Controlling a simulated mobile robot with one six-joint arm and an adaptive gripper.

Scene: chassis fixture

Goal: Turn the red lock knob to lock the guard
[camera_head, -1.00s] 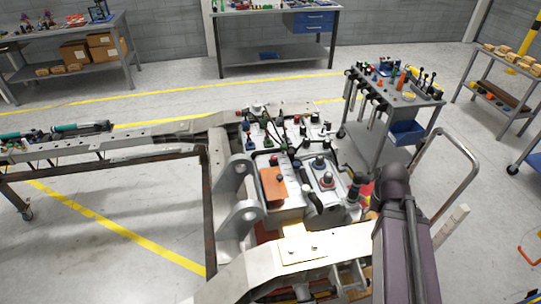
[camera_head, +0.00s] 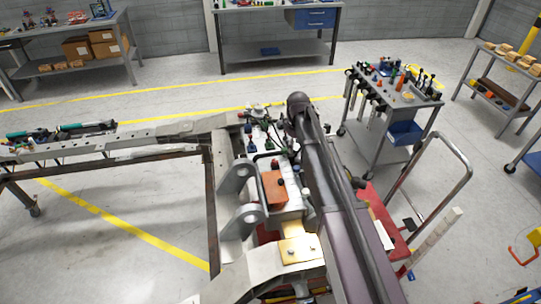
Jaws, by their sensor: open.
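The chassis fixture shows in the head view, with a grey panel of small parts (camera_head: 293,197) in the middle of the frame. An orange-brown plate (camera_head: 271,190) with a small dark knob (camera_head: 281,182) lies on this panel. A small red piece (camera_head: 275,163) shows just behind the plate; I cannot tell whether it is the lock knob. My arm reaches from the bottom right over the panel and hides its right part. My gripper is not visible; only the arm's rounded joint shows at the far end.
Metal chassis beams (camera_head: 160,138) run left from the fixture. A grey tool cart (camera_head: 420,98) stands at the back right. A red cart (camera_head: 375,205) with a metal handle is right of my arm.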

